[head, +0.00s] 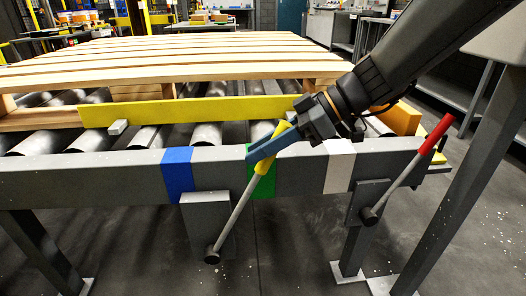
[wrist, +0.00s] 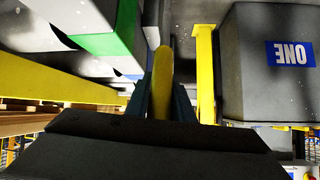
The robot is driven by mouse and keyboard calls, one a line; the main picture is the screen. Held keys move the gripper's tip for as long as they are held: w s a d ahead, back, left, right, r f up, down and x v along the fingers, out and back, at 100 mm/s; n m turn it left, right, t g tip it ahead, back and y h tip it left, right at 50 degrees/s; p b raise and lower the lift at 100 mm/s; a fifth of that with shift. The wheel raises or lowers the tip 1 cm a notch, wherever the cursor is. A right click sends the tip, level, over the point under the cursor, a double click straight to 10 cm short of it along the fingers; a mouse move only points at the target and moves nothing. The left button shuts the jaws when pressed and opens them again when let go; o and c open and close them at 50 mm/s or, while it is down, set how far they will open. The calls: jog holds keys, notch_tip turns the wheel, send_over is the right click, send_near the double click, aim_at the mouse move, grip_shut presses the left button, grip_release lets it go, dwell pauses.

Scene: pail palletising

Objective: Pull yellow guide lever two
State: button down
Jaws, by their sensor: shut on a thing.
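The yellow-handled lever (head: 241,207) rises from a pivot on a grey bracket below the conveyor's front rail and leans to the right. My gripper (head: 264,152) comes in from the upper right, and its blue fingers are shut on the yellow grip. In the wrist view the yellow grip (wrist: 162,75) stands between the two fingers of my gripper (wrist: 161,97). A long yellow guide board (head: 190,111) lies along the rollers behind the rail. No number for this lever is readable.
A red-handled lever (head: 405,180) stands to the right. The rail carries blue (head: 178,174), green and white (head: 340,166) bands. A wooden pallet (head: 200,60) rests on the rollers behind. In the wrist view a grey block has an upside-down ONE label (wrist: 290,53).

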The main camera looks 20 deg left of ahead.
jog(key=shift+w+d+f, duration=0.2)
jog(key=shift+d, duration=0.05)
jog(key=c, duration=1.6)
grip_release()
jog(key=shift+o, duration=0.2)
jog(key=shift+r, duration=0.1)
jog(key=p+v, duration=0.2)
jog(key=v, duration=0.5)
jog(key=shift+d+r, duration=0.15)
jog(key=shift+d, duration=0.15)
